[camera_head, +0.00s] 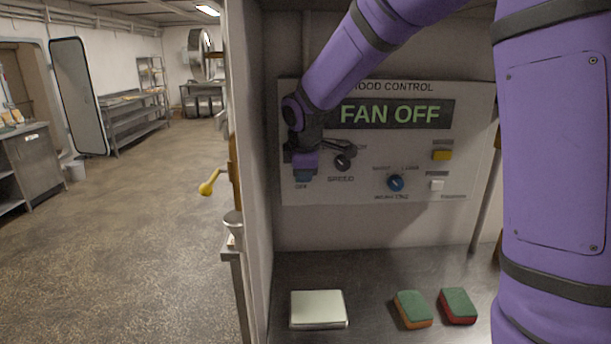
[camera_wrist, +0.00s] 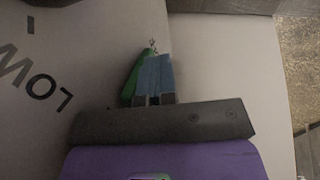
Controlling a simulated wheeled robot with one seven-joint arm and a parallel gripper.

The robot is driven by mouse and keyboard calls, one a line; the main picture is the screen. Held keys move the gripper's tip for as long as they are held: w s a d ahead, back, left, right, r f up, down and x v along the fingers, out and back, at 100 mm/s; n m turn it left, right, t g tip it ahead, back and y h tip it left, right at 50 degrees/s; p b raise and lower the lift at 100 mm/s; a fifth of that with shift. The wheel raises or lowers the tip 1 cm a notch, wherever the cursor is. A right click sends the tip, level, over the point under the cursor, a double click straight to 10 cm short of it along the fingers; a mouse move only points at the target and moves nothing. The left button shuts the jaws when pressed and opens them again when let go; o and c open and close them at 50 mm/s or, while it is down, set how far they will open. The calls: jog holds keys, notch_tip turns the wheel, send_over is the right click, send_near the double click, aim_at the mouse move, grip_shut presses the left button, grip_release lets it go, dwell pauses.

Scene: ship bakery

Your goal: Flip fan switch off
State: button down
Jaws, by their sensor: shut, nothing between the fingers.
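The hood control panel (camera_head: 470,120) is on the wall, and its display (camera_head: 390,114) reads "FAN OFF" in green letters. My gripper (camera_head: 303,177) is at the panel's lower left, just above a small label that seems to read "OFF". It hides the fan switch area, so the switch's position cannot be made out. In the wrist view, my gripper (camera_wrist: 154,72) is shut, with bluish fingers close to the panel face. A green piece (camera_wrist: 132,80) shows beside them; I cannot tell whether it is the switch. Panel lettering "LOW" shows at left.
A black speed knob (camera_head: 342,163) is just right of my gripper. A pale scale-like plate (camera_head: 318,309) and two sponges (camera_head: 412,309) (camera_head: 458,306) lie on the counter below.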

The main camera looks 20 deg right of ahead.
jog(key=shift+r, duration=0.9)
